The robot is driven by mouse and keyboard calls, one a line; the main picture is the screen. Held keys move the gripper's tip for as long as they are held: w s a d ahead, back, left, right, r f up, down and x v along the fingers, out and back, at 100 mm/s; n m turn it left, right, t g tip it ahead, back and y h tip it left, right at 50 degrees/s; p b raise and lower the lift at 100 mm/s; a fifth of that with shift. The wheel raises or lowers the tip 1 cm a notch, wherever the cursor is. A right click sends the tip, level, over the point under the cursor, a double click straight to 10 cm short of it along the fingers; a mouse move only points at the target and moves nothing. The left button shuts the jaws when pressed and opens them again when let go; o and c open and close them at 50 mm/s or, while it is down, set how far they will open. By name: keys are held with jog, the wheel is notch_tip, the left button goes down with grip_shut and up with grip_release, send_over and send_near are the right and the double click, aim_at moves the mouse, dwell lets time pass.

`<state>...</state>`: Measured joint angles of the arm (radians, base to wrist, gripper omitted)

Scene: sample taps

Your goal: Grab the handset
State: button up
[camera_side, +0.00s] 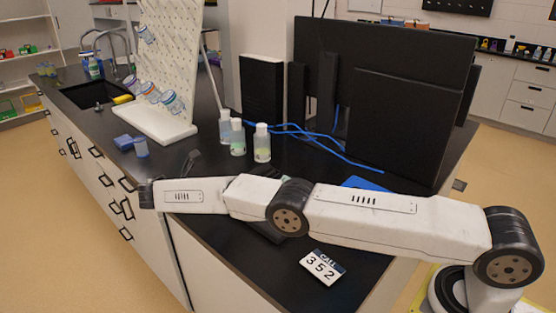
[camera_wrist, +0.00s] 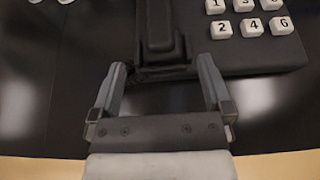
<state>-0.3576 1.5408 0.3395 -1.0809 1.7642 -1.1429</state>
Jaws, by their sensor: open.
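In the wrist view a black handset (camera_wrist: 158,28) lies lengthwise on the left part of a black phone (camera_wrist: 262,58) with white number keys. Only its near end shows; the rest runs out of the top of the picture. My gripper (camera_wrist: 162,66) is open and empty. Its two grey fingers stand apart on either side of the line of the handset, their tips about level with its near end. I cannot tell the height between them. In the side view my arm covers much of this area, and the handset cannot be made out.
A card reading "CALL 352" (camera_side: 323,267) lies near the counter's front edge. Several bottles (camera_side: 262,143), a white pegboard (camera_side: 168,65), blue cables (camera_side: 340,151) and black monitors (camera_side: 405,125) stand or lie behind my arm.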

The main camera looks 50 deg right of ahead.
jog(key=shift+x, duration=1.15)
jog(key=shift+x, duration=2.6)
jog(key=shift+f, duration=0.1)
jog(key=shift+a, duration=0.1)
grip_shut()
